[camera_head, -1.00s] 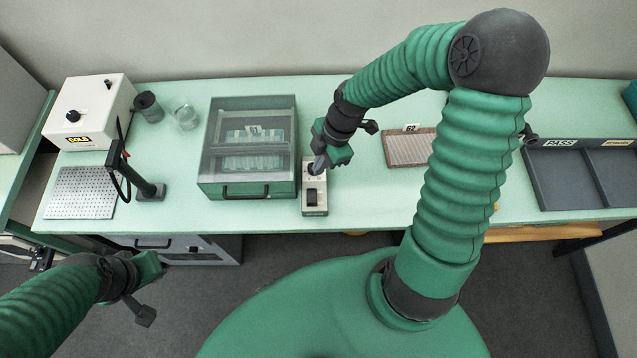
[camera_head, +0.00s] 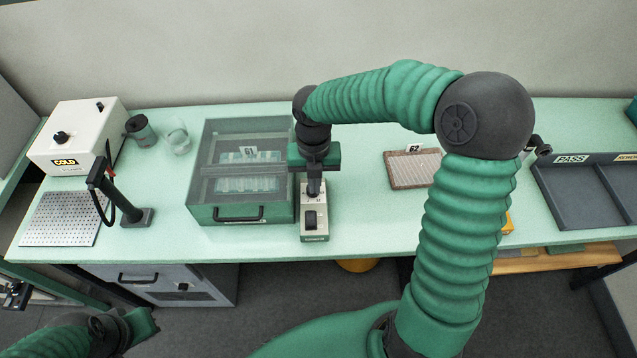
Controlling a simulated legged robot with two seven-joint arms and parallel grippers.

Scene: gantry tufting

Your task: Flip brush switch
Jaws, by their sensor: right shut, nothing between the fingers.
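A small cream switch box (camera_head: 314,228) with a dark rocker switch (camera_head: 311,220) on its lower part stands near the bench's front edge, right of the green case. My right gripper (camera_head: 314,190) points down over the back part of this box, with its fingers together and nothing between them. It covers part of the box's top, and I cannot tell whether the tips touch it. My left gripper (camera_head: 140,325) is at the lower left, off the bench's front, partly cut by the frame; its finger opening is unclear.
The green case (camera_head: 240,213) with a clear lid stands close left of the box. A brown tray marked 62 (camera_head: 400,183) lies to the right, and a grey PASS tray (camera_head: 560,205) further right. A black stand (camera_head: 135,216) and white COLD box (camera_head: 85,130) are left.

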